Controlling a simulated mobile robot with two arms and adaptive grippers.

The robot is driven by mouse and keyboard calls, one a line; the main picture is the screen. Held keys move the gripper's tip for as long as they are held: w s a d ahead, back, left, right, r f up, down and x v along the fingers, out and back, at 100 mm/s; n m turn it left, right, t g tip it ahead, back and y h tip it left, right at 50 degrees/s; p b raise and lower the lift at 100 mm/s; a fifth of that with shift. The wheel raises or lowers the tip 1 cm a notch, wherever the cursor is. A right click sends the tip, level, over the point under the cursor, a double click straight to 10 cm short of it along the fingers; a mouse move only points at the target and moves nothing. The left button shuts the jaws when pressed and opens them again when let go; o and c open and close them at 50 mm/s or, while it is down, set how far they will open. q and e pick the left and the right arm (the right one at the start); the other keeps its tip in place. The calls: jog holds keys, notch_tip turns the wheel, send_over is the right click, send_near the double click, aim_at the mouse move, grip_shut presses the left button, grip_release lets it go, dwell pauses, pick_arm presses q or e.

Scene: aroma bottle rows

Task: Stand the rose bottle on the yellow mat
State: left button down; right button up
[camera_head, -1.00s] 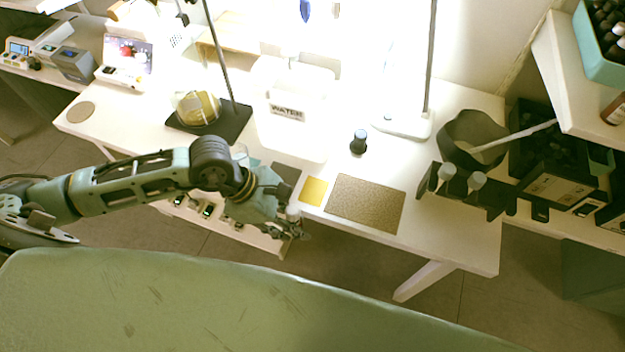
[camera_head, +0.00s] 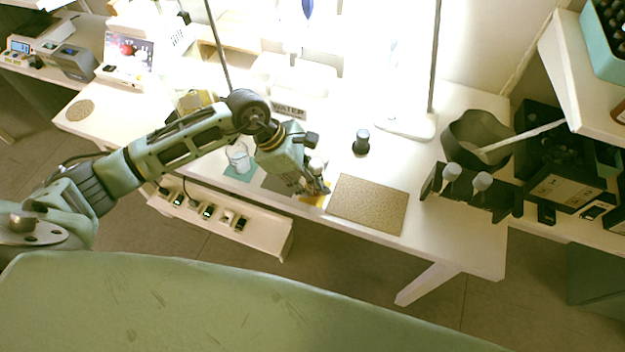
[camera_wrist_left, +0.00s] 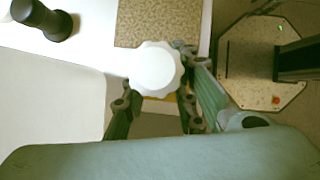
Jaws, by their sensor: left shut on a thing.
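My left gripper (camera_head: 318,188) is shut on a bottle with a white ridged cap (camera_wrist_left: 154,69). I take it as the rose bottle, but its label and body are hidden in both views. In the head view the pale cap (camera_head: 317,163) shows just above the fingers. The yellow mat (camera_head: 313,201) lies under and beside the fingers, mostly covered by them. In the left wrist view a strip of yellow shows just below the cap. I cannot tell whether the bottle's base touches the mat. My right gripper is not in view.
A brown speckled mat (camera_head: 367,206) lies right of the yellow one. A dark bottle (camera_head: 361,142) stands behind it. A glass beaker (camera_head: 238,156) stands to the left on a teal mat (camera_head: 240,174). A dark rack (camera_head: 470,192) with bottles stands right. The table's front edge is close.

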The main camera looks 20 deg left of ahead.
pick_arm(q)
jog(key=shift+f, duration=0.25)
jog(key=c, duration=1.4)
grip_release()
jog(key=shift+r, duration=0.2)
jog(key=b+v, duration=0.1)
jog(key=v, duration=1)
jog(key=shift+a+r, duration=0.2)
jog(key=shift+r, duration=0.15)
jog(key=shift+s, duration=0.15)
